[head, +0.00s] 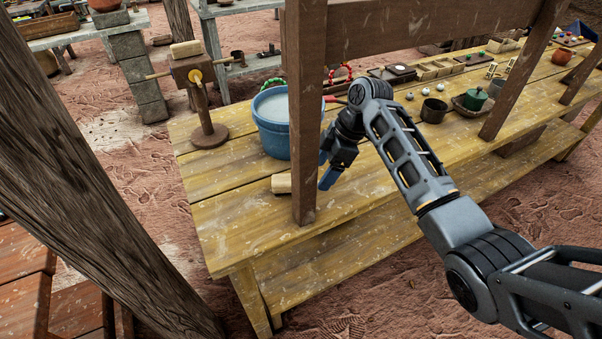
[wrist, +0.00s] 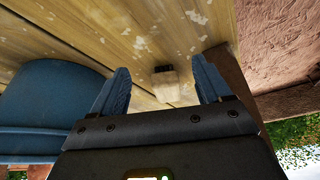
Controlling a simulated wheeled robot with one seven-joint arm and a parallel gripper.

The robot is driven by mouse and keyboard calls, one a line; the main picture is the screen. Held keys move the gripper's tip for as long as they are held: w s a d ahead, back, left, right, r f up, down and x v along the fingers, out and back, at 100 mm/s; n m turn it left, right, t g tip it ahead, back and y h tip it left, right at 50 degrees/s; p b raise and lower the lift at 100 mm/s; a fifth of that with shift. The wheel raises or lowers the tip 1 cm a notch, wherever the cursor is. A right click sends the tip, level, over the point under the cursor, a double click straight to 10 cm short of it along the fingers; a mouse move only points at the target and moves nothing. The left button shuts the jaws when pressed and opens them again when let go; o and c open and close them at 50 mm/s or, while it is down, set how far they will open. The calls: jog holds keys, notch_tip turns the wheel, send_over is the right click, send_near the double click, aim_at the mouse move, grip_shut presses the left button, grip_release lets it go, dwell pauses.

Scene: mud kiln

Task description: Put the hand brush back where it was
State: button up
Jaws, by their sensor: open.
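A small pale block (head: 283,184), which looks like the hand brush, lies on the yellow wooden table (head: 230,232) near its front left edge. Its right end is hidden behind a wooden post in the head view. My gripper (head: 327,172) is just right of the post, pointing down near the block. In the wrist view the pale block (wrist: 166,86) shows between my two blue fingers (wrist: 162,88), with a dark part at its far end. The fingers are apart and empty. I cannot tell how far the block is from them.
A blue bucket (head: 272,135) of pale liquid stands close behind the block. A wooden post (head: 305,110) rises in front. A wooden stand (head: 203,105) with another pale block (head: 186,48) on top is at the back left. A dark cup (head: 434,110) and green pot (head: 476,99) stand right.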

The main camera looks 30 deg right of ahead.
jog(key=shift+s+d, duration=0.25)
jog(key=shift+d, duration=0.4)
jog(key=shift+s+d, duration=0.25)
jog(key=shift+d, duration=0.35)
jog(key=shift+s+d, duration=0.25)
jog(key=shift+d, duration=0.4)
